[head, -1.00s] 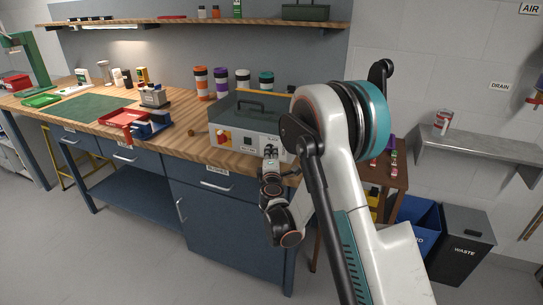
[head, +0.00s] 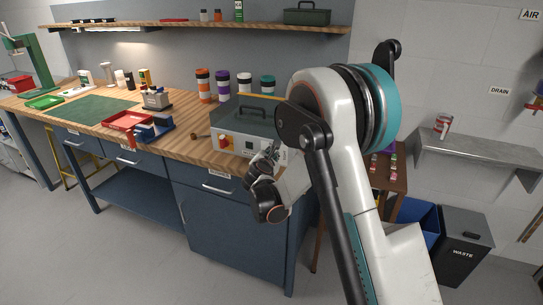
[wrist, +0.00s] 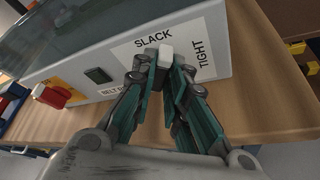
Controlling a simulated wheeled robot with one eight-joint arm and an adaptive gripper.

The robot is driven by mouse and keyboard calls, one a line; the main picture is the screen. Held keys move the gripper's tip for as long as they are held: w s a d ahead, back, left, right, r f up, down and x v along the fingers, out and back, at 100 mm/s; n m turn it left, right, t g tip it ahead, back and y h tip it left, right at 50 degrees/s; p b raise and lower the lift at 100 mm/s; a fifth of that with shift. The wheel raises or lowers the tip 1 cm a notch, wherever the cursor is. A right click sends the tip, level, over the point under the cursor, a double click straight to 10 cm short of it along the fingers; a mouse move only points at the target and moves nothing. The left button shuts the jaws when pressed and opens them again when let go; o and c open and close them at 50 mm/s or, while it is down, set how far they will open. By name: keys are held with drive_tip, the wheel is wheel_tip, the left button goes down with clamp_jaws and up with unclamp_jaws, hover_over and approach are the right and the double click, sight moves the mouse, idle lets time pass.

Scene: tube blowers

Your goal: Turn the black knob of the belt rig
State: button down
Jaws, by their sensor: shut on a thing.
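The belt rig is a grey box (head: 232,127) with a dark lid and handle, at the right end of the wooden bench. Its front panel (wrist: 120,65) fills the upper wrist view, with a white label (wrist: 205,32) reading SLACK and TIGHT. My gripper (wrist: 165,65) is at this label, its teal-padded fingers closed in on a small part with a pale tip (wrist: 166,52) between them. The black knob's body is mostly hidden by the fingers. In the head view my gripper (head: 272,151) reaches the front's right side, tilted.
A red switch (wrist: 50,95) on a yellow plate and a small dark window (wrist: 98,75) sit left on the panel. The bench edge (wrist: 260,125) runs below my gripper. A red tray (head: 127,121) and several lidded canisters (head: 223,84) stand clear of it.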

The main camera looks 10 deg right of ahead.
drive_tip(key=n, duration=0.1)
drive_tip(key=n+g+h, duration=0.1)
drive_tip(key=shift+w+a+r+n, duration=0.15)
drive_tip(key=shift+a+n, duration=0.15)
drive_tip(key=shift+a, duration=0.05)
drive_tip(key=shift+w+a+n+g+h+p, duration=0.1)
drive_tip(key=shift+a+n+g+h+p, duration=0.1)
drive_tip(key=shift+n+g+h, duration=0.3)
drive_tip(key=shift+w+a+n+g+h+p, duration=0.1)
drive_tip(key=shift+n+g+h+p, duration=0.15)
drive_tip(key=shift+n, duration=0.45)
drive_tip(key=c, duration=1.6)
unclamp_jaws()
drive_tip(key=shift+r, duration=0.1)
drive_tip(key=v, duration=1.2)
